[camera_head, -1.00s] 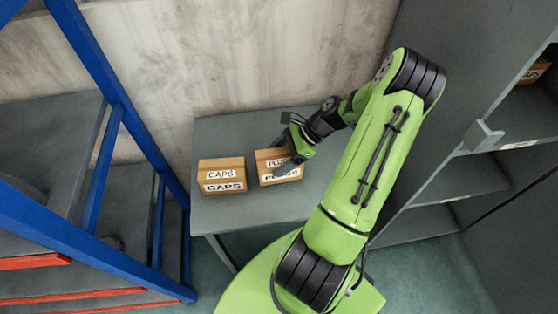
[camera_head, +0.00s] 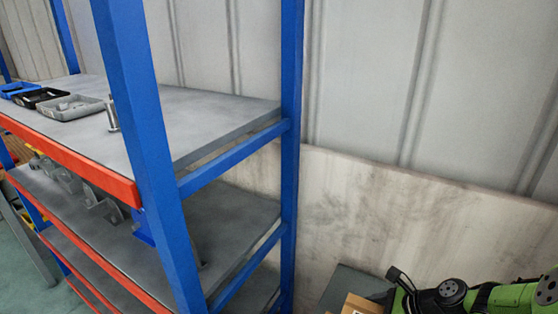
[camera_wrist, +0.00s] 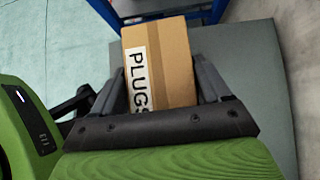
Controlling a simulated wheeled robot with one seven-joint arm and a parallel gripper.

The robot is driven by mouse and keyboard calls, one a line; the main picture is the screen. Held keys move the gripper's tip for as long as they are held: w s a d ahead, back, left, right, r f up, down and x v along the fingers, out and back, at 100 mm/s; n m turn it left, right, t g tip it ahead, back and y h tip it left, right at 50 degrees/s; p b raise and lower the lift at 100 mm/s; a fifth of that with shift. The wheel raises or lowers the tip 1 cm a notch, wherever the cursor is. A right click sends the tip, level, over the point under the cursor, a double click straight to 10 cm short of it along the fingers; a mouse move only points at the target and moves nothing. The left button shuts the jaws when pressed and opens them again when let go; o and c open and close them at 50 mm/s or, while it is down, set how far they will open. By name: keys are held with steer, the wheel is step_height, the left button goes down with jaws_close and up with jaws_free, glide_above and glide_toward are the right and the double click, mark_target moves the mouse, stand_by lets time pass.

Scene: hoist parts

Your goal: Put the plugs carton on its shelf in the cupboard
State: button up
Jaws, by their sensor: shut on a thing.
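The plugs carton (camera_wrist: 172,70) is a brown cardboard box with a white label reading PLUGS. In the wrist view it sits between the two dark fingers of my gripper (camera_wrist: 158,78), which is shut on it. In the head view only part of my green arm shows at the bottom right. A corner of a brown carton (camera_head: 360,305) shows beside it there; I cannot tell which carton it is. The cupboard is out of view.
A blue and red rack (camera_head: 150,150) fills the left of the head view, with small trays (camera_head: 75,107) on its upper shelf. A grey table (camera_head: 350,285) shows at the bottom, against a stained wall (camera_head: 400,220). Grey surface around the carton in the wrist view looks clear.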

steer(key=w+a+r+p, duration=0.1)
steer(key=w+a+r, duration=0.15)
steer(key=a, duration=0.75)
step_height(320, 180, up, 8)
steer(key=w+m+t+h, duration=0.2)
steer(key=m+t+h, duration=0.1)
steer(key=m, duration=0.5)
steer(key=shift+w+r+t+h, duration=0.2)
steer(key=shift+t+h, duration=0.2)
steer(key=shift+h, duration=0.5)
steer(key=shift+d+f, duration=0.1)
steer(key=shift+d, duration=0.05)
